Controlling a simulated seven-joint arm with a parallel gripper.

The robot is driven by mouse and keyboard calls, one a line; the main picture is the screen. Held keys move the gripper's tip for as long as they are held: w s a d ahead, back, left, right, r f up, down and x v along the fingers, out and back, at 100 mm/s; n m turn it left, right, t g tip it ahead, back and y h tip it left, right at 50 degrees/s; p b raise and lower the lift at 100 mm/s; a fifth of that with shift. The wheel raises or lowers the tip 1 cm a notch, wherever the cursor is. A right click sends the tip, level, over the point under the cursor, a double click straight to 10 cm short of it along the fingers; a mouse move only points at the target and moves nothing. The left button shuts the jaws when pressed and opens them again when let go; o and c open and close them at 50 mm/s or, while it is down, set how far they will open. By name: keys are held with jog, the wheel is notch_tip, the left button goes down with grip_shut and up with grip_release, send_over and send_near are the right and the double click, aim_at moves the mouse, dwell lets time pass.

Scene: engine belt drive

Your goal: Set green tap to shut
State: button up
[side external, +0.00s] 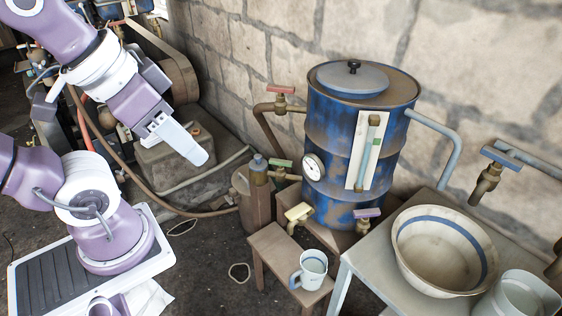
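The green tap (281,163) is small, with a flat green handle above a brass-brown body. It sits low at the left side of the blue drum (333,130), just right of a bottle. Its handle looks roughly level and points across the picture; whether that is open or shut cannot be told. My gripper (190,147) is in the air to the upper left of the green tap, clearly apart from it. Its pale fingers point down and right. They overlap in this view, so their gap is hidden.
Other taps are red (281,90), yellow (298,213), purple (367,213) and blue (502,156). A bottle (258,170) stands close to the green tap. A mug (313,265) sits on a stool; a bowl (444,250) is on the table. A hose (130,170) crosses at left.

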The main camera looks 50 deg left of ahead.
notch_tip(320, 180, up, 4)
jog(key=r, duration=0.1)
jog(key=w+m+t+h, duration=0.1)
jog(key=w+m+t, duration=0.1)
jog(key=w, duration=1)
jog(key=m+t+y, duration=0.5)
jog(key=m+y, duration=0.2)
jog(key=y, duration=0.7)
send_over(280, 164)
jog(key=v, duration=0.6)
notch_tip(280, 164, down, 3)
notch_tip(280, 164, down, 44)
jog(key=shift+f, duration=0.1)
jog(key=x, duration=0.6)
jog(key=shift+w+a+f, duration=0.15)
jog(key=shift+w+a, duration=0.05)
jog(key=shift+w, duration=0.05)
jog(key=shift+w+a, duration=0.15)
jog(key=shift+w, duration=0.05)
grip_shut()
